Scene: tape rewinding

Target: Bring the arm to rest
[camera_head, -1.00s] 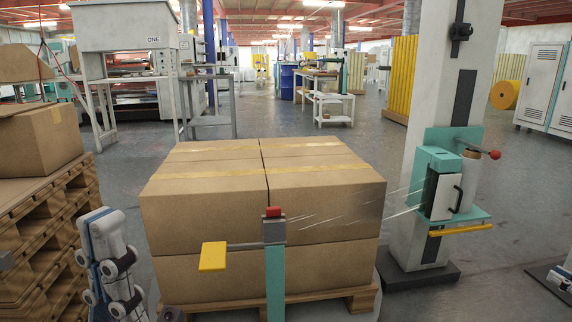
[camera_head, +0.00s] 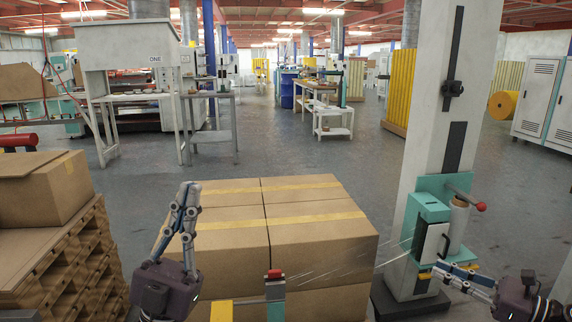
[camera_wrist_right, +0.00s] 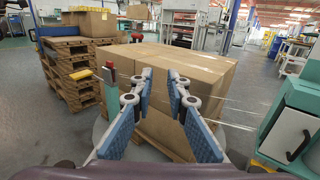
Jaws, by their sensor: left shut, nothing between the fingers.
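My left gripper (camera_head: 187,190) stands upright in front of the left side of the stacked cardboard boxes, with its fingers shut and nothing in them. My right gripper (camera_head: 430,272) comes in from the lower right and points left, overlapping the lower edge of the teal wrapping unit (camera_head: 430,208) in the head view. In the right wrist view, the right gripper's blue-padded fingers (camera_wrist_right: 160,76) are spread with an empty gap between them. Whether the right gripper touches the unit's yellow bar cannot be told.
Wrapped cardboard boxes (camera_head: 320,240) fill the front centre, with clear film running to the wrapping unit on its column (camera_head: 432,90). A teal post with a red knob (camera_head: 274,273) stands before them. Wooden pallets (camera_head: 85,250) with a box are left.

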